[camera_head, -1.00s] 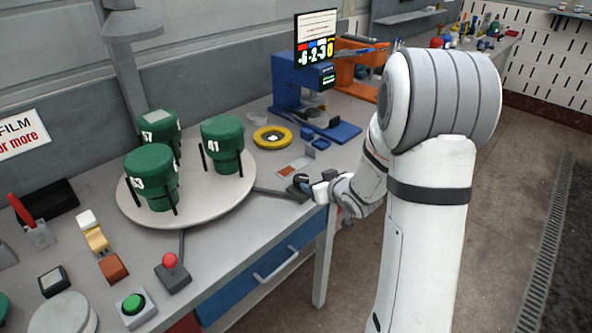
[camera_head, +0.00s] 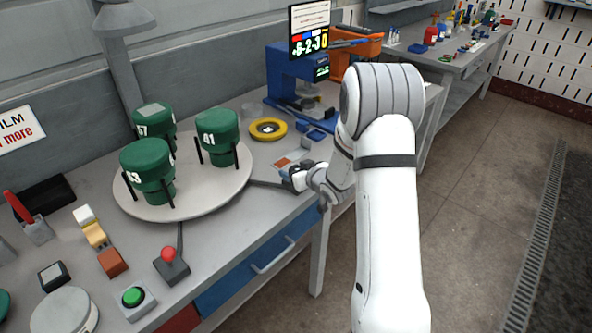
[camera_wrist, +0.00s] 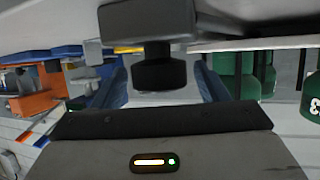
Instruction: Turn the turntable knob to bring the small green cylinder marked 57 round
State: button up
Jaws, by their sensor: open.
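The round pale turntable (camera_head: 205,203) carries three dark green cylinders on the bench. The back one (camera_head: 154,120) has a number ending in 7, partly hidden. The right one (camera_head: 218,142) and the front one (camera_head: 147,166) also bear white numbers. A bar runs from the turntable to a dark knob unit at the bench's front edge, mostly covered by my gripper (camera_head: 300,178). In the wrist view the dark knob (camera_wrist: 160,68) stands between my gripper's open fingers (camera_wrist: 160,85). I cannot tell whether they touch it.
A red-knobbed joystick (camera_head: 169,258) and a green button (camera_head: 133,297) sit at the front. A yellow ring (camera_head: 268,129) and a blue machine (camera_head: 290,85) stand behind the gripper. Open floor lies to the right.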

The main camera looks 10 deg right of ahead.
jog(key=shift+c, duration=0.5)
jog(key=c, duration=0.9)
jog(key=shift+r+n+y+p, duration=0.1)
jog(key=shift+n+y+p, duration=0.2)
jog(key=shift+y, duration=0.1)
jog(key=n+g+y+p, duration=0.2)
jog(key=n+y+p, duration=0.1)
jog(key=shift+d+r+n+g, duration=0.1)
jog(key=shift+n+g, duration=0.2)
jog(key=shift+f+n+g+y+p, duration=0.2)
jog(key=shift+n+g+y+p, duration=0.3)
jog(key=shift+n+g+y, duration=0.35)
jog(key=shift+f+n+g+y+p, duration=0.1)
jog(key=shift+n+g+y+p, duration=0.8)
jog(key=shift+n+g, duration=0.7)
jog(key=shift+s+n+g+y+b, duration=0.1)
jog(key=shift+n+g+y+b, duration=0.45)
jog(key=shift+n+g, duration=1.55)
jog(key=shift+n+g+h+b, duration=0.3)
jog(key=shift+n+g+b, duration=0.95)
jog(key=shift+n+g, duration=1.15)
